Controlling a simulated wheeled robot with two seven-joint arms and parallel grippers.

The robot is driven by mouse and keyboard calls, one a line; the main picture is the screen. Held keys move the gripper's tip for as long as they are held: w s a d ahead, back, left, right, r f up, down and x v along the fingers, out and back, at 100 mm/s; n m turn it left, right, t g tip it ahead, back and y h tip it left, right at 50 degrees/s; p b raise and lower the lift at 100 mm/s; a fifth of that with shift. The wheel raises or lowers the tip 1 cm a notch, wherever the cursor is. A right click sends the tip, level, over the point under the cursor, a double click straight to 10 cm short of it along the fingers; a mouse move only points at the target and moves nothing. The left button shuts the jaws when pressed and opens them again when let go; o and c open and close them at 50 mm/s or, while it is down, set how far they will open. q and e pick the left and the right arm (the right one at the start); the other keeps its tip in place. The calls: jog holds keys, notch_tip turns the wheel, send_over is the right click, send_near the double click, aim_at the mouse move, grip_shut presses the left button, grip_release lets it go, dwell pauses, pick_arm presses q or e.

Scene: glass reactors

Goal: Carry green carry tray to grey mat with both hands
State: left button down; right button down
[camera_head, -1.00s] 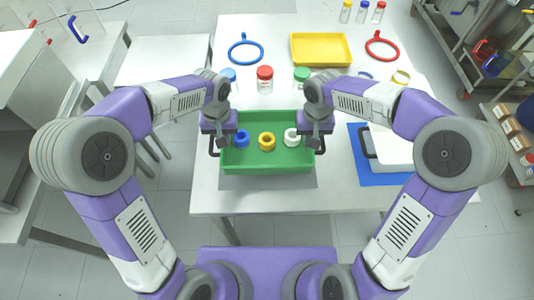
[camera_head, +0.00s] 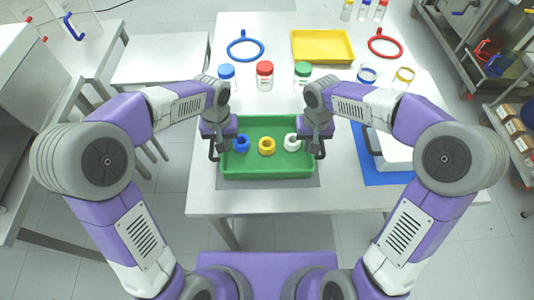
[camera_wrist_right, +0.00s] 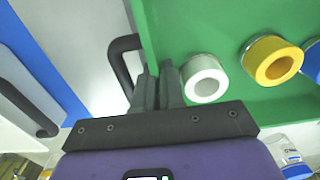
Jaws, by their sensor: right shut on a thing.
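The green carry tray (camera_head: 265,170) is level between my two grippers, over the grey mat (camera_head: 268,184), whose front strip shows below it. Whether the tray touches the mat is unclear.
Blue-, red- and green-lidded jars (camera_head: 265,76) stand just behind the tray. A yellow tray (camera_head: 321,47) and blue and red hoops (camera_head: 245,49) lie further back. A white lidded box (camera_head: 392,152) on a blue mat (camera_head: 385,178) is close on the right.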

pick_arm(q)
jog(key=shift+f, duration=0.35)
pick_arm(e)
jog(key=shift+f, duration=0.35)
pick_arm(q)
jog(key=c, duration=1.2)
grip_release()
jog(key=shift+c, duration=0.2)
pick_arm(e)
jog(key=c, duration=1.2)
grip_release()
jog(key=shift+c, duration=0.2)
jog(key=shift+r, duration=0.15)
pick_arm(q)
notch_tip(320, 180, up, 12)
pick_arm(e)
notch_tip(320, 180, up, 12)
